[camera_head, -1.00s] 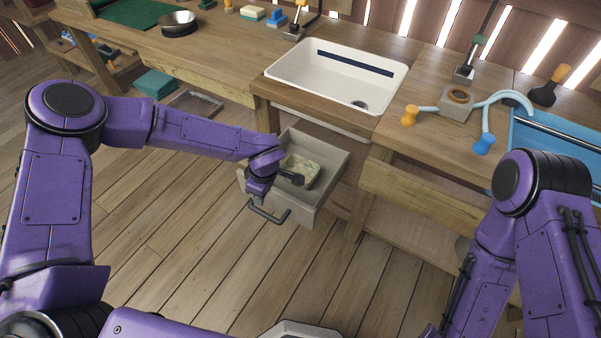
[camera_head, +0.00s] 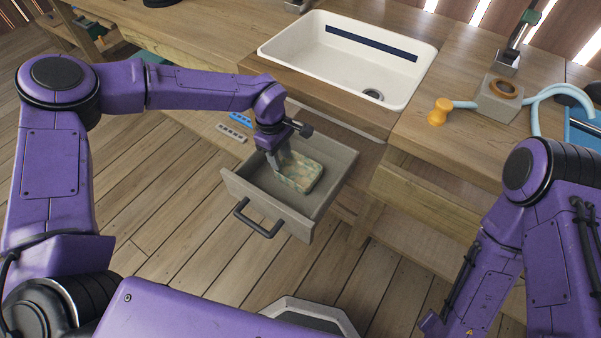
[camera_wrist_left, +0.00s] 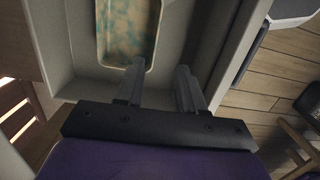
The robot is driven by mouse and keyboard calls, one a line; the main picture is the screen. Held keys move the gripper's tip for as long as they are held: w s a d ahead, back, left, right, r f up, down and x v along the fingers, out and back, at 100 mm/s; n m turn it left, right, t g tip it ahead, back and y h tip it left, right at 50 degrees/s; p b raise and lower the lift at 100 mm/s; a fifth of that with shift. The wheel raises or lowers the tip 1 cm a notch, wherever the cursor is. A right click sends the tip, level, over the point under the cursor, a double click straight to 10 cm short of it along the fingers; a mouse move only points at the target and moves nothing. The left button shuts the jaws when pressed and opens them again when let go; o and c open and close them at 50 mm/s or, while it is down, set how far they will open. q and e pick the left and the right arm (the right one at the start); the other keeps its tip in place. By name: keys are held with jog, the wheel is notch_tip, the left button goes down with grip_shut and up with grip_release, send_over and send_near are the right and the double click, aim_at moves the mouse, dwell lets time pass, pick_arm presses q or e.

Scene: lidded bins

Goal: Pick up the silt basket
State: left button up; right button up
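A shallow tray-like object with a mottled beige and green inside, which looks like the silt basket (camera_head: 304,172), lies in an open grey drawer (camera_head: 332,196) below the sink. It also shows at the top of the left wrist view (camera_wrist_left: 128,28), with a pale rim. My left gripper (camera_head: 284,160) points down into the drawer at the left side of the basket. In the left wrist view my left gripper's fingers (camera_wrist_left: 160,78) are spread apart with nothing between them. One fingertip overlaps the basket's near rim in that view; I cannot tell whether they touch. My right gripper is out of view.
The drawer's walls surround the basket, and its dark handle (camera_head: 258,220) faces the floor's open side. The white sink (camera_head: 345,60) and wooden bench (camera_head: 450,135) stand above and behind. A blue slotted piece (camera_head: 240,119) lies left of the drawer.

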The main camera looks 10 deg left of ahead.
pick_arm(q)
send_over(289, 178)
jog(key=a, duration=0.1)
notch_tip(289, 178, down, 6)
jog(key=shift+a+r+b, duration=0.1)
jog(key=shift+r+b, duration=0.15)
jog(key=shift+b, duration=0.15)
jog(key=f, duration=0.3)
jog(key=d+f, duration=0.1)
jog(key=f, duration=0.2)
jog(key=shift+d+b, duration=0.15)
jog(key=shift+b, duration=0.15)
grip_shut()
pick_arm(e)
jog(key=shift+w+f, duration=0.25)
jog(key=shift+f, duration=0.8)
